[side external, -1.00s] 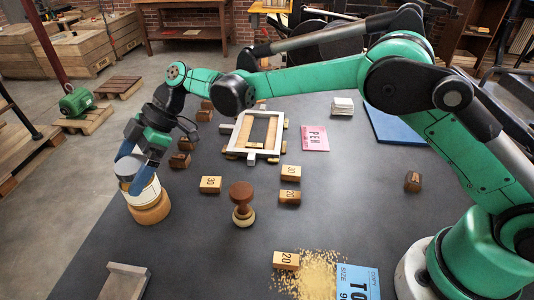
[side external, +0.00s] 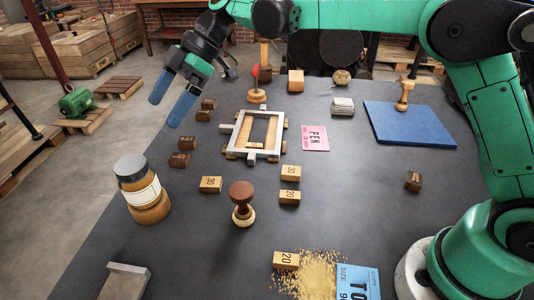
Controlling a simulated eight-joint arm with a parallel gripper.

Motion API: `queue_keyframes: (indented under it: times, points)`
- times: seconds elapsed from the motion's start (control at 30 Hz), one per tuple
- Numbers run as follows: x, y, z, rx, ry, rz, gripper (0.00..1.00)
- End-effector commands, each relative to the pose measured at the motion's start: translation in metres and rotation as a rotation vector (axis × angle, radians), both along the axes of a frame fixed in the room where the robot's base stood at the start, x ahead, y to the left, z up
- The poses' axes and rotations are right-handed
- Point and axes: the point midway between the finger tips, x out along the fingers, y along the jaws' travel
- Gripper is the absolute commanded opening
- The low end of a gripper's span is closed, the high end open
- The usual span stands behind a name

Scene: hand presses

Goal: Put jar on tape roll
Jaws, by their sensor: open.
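The jar (side external: 136,178), with a dark grey lid, a white label and an amber body, stands on the tan tape roll (side external: 151,210) at the left of the dark table. It leans a little to the left in the picture. The roll lies flat, and the jar hides much of its top. My gripper (side external: 168,112) is open and empty, with its blue fingers apart. It is well above and behind the jar, clear of it.
A wooden stamp (side external: 242,204) stands right of the tape roll. Wooden blocks (side external: 210,185) lie nearby. A metal frame (side external: 254,134) lies mid-table, with a blue mat (side external: 408,126) at the back right. A grey metal piece (side external: 113,282) lies at the front left.

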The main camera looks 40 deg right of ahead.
Motion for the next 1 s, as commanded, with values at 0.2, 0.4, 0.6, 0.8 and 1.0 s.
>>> queue_keyframes:
  times: [0.2,0.4,0.6,0.8,1.0]
  points:
    - [-0.025,-0.041,0.015,-0.111,0.082,-0.297,0.99]
    - [-0.073,-0.100,0.015,-0.207,0.147,-0.751,0.99]
    - [-0.127,-0.152,-0.007,-0.209,0.152,-1.180,0.99]
    - [-0.161,-0.184,-0.032,-0.155,0.127,-1.458,0.99]
    - [-0.170,-0.193,-0.041,-0.126,0.115,-1.546,0.99]
